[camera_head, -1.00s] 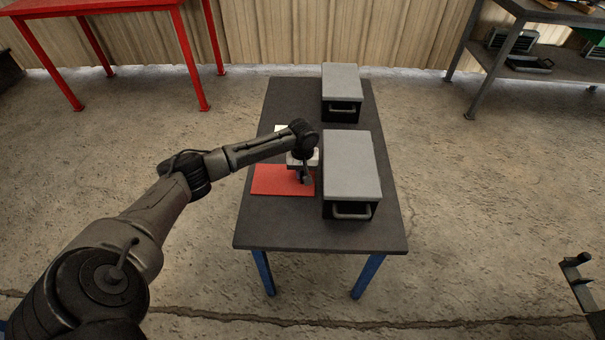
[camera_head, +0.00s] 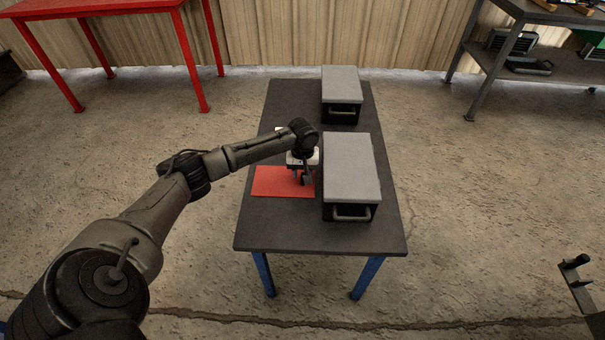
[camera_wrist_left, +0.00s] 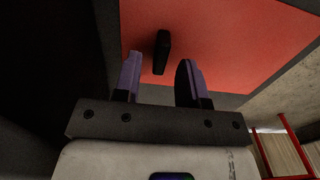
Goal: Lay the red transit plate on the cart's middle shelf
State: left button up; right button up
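The red transit plate (camera_head: 272,181) lies flat on the dark-topped table (camera_head: 285,228), left of the nearer grey box. In the left wrist view, the plate (camera_wrist_left: 235,35) fills much of the upper picture, with an upright black grip (camera_wrist_left: 162,52) on it. My left gripper (camera_head: 303,179) is over the plate's right part. In the wrist view, the left gripper's fingers (camera_wrist_left: 160,82) are open, apart on either side of the grip, with clear gaps. My right gripper is not in view. I cannot identify the cart or its middle shelf for certain.
Two grey-lidded boxes with front handles, a nearer one (camera_head: 351,168) and a farther one (camera_head: 341,84), stand on the table's right side. A red table (camera_head: 92,8) is at the back left. A grey shelf unit (camera_head: 562,66) is at back right. A dark pegged frame (camera_head: 579,285) shows at lower right.

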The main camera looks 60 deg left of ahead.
pick_arm(q)
notch_tip(320, 180, up, 9)
jog(key=p, duration=0.3)
jog(key=shift+r+p, duration=0.2)
jog(key=shift+p, duration=0.15)
jog(key=shift+o, duration=0.4)
jog(key=shift+r, duration=0.8)
